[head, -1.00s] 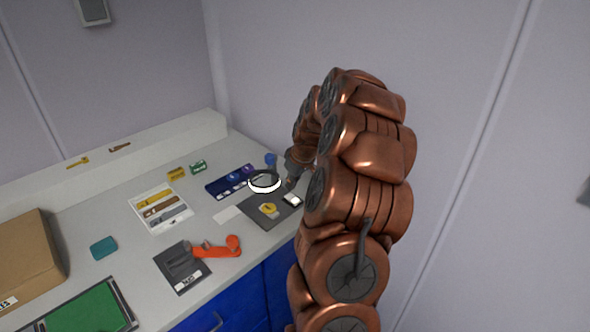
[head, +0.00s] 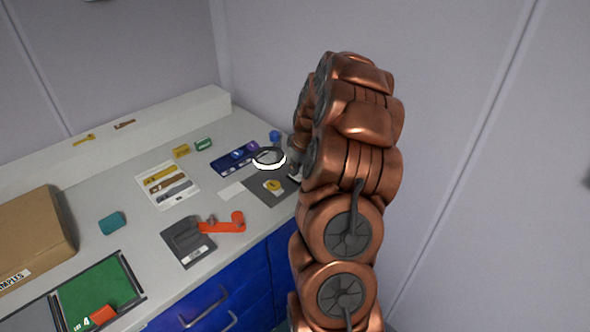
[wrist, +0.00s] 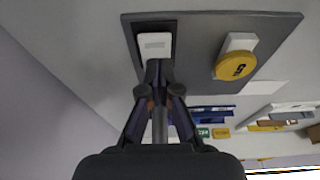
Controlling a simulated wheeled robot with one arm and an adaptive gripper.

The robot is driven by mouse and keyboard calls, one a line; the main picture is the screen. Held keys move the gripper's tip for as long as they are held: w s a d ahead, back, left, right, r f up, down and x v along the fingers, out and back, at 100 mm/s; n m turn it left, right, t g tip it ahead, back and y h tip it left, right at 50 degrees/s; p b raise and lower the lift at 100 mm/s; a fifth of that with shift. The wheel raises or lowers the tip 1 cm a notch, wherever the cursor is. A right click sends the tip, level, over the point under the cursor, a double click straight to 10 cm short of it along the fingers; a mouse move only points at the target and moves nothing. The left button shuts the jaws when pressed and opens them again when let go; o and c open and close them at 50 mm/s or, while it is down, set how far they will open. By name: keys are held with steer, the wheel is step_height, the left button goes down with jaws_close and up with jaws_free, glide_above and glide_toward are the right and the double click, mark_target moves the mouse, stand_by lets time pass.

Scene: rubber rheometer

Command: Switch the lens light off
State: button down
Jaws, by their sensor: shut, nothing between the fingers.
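The magnifier lens (head: 269,158) stands over a dark mat (head: 262,190), and its ring glows white. A white switch (wrist: 154,44) sits on the same dark mat in the wrist view, beside a yellow disc (wrist: 236,66). My gripper (wrist: 158,68) is shut and empty. Its fingertips overlap the near end of the switch in the wrist view; I cannot tell whether they touch it. In the head view my arm hides most of the switch and the fingertips.
An orange tool on a dark plate (head: 187,243) lies at the front of the bench. A blue tray (head: 233,160), a white tray of strips (head: 166,186) and a cardboard box (head: 35,235) stand to the left. A wall rises close on the right.

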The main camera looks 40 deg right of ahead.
steer(key=shift+f, duration=0.1)
steer(key=shift+s+f, duration=0.1)
steer(key=shift+s, duration=0.3)
steer(key=shift+s+b, duration=0.45)
steer(key=shift+r, duration=0.2)
steer(key=shift+r, duration=0.15)
steer(key=b+v, duration=0.3)
steer(key=v, duration=1)
steer(key=shift+r, duration=0.3)
